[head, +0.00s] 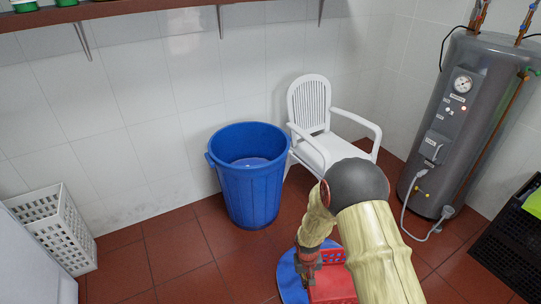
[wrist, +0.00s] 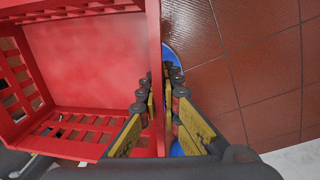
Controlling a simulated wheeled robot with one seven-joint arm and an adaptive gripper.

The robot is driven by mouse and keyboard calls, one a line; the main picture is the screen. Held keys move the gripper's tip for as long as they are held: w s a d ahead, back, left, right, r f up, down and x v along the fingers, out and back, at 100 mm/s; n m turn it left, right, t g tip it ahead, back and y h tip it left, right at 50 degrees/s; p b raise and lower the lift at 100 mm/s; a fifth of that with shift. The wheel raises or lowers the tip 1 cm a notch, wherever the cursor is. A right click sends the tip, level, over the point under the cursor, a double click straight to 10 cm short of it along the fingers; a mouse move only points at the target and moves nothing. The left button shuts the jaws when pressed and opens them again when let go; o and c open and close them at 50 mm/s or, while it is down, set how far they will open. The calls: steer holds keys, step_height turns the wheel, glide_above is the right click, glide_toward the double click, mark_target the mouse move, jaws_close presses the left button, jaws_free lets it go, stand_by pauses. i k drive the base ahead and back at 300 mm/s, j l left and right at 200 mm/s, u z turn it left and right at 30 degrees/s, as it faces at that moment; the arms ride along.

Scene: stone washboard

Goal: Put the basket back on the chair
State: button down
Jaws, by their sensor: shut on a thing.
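A red plastic basket (head: 333,286) with slotted walls is at the bottom of the head view, partly hidden by my arm. In the wrist view the basket (wrist: 85,60) fills the left half, and its inside looks empty. My gripper (wrist: 162,90) is shut on one basket wall, with fingers on both sides of it. The white plastic chair (head: 322,130) stands against the back wall, beyond my arm in the head view. Its seat looks bare, though my arm hides part of its front.
A blue round surface (head: 287,277) shows beneath the basket; I cannot tell whether they touch. A blue bin (head: 250,190) stands left of the chair. A grey water heater (head: 462,120) and black crate (head: 510,245) are right. A white crate (head: 55,230) is left.

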mark_target(336, 157)
steer(key=l+u, duration=0.3)
steer(key=l, duration=1.05)
steer(key=l+u, duration=0.3)
steer(key=l, duration=1.05)
steer(key=i+l+u, duration=0.1)
steer(key=l, duration=0.25)
steer(key=i+l+u, duration=0.1)
steer(key=i+l, duration=0.15)
steer(key=i+l+u, duration=0.1)
steer(key=l, duration=0.35)
steer(key=i+l, duration=0.2)
steer(key=l, duration=0.15)
steer(key=i+l+u, duration=0.15)
steer(key=l, duration=0.2)
steer(key=i+l+u, duration=0.1)
steer(key=l, duration=0.3)
steer(key=i+l, duration=0.45)
steer(key=i, duration=0.25)
